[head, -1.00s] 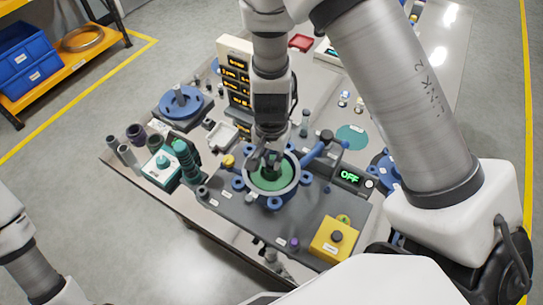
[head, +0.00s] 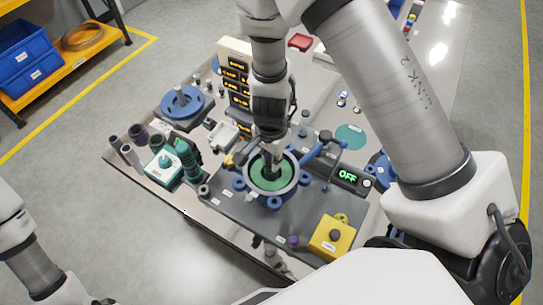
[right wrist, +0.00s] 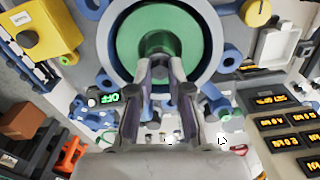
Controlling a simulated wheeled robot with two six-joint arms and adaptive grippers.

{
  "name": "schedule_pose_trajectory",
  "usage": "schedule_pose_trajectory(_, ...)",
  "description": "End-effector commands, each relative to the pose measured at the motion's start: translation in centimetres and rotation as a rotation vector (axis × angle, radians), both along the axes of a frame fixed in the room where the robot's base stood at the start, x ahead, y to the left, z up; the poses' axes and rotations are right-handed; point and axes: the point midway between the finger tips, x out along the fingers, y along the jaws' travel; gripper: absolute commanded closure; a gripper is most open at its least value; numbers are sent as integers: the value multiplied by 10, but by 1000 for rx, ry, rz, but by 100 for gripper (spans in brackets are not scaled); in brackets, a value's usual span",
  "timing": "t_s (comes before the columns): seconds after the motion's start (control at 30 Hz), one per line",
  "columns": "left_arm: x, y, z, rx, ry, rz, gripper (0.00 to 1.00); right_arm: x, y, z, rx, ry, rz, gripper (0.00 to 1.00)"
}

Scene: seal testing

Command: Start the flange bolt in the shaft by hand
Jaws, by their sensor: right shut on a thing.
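The blue ring-shaped housing (head: 246,188) with lugs stands on the grey plate, with a green disc (head: 268,183) inside. In the right wrist view the green disc (right wrist: 133,42) has a dark shaft end (right wrist: 157,42) at its centre. My right gripper (right wrist: 160,66) points down at this centre, its two fingers close around a small dark piece there. I take this to be the flange bolt, mostly hidden between the fingertips; how far it is in the shaft cannot be told. In the head view the right gripper (head: 270,162) is over the housing. My left gripper is out of view.
A yellow box with a black button (head: 331,238) stands at the plate's front right. A display reading OFF (head: 347,176) is right of the housing. A blue handle (head: 313,153) rises close by. Teal parts (head: 185,158) and dark cups stand left.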

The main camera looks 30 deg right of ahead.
Motion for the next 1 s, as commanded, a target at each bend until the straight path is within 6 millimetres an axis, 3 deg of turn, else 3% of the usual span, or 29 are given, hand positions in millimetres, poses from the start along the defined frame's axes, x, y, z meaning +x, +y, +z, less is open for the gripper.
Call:
schedule_pose_trajectory(0.33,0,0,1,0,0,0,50,-5,0,-3,2,15,-22,100)
schedule_pose_trajectory(0.67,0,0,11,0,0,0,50,-5,0,-2,1,14,-208,100)
schedule_pose_trajectory(0.7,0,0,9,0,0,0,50,-5,0,-4,1,13,-204,68)
schedule_pose_trajectory(0.73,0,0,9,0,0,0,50,-5,0,-4,1,13,-203,57)
schedule_pose_trajectory(0.77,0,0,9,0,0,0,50,-4,0,-4,0,11,-202,53)
schedule_pose_trajectory(1.0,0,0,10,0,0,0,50,-2,0,-2,1,5,-200,53)
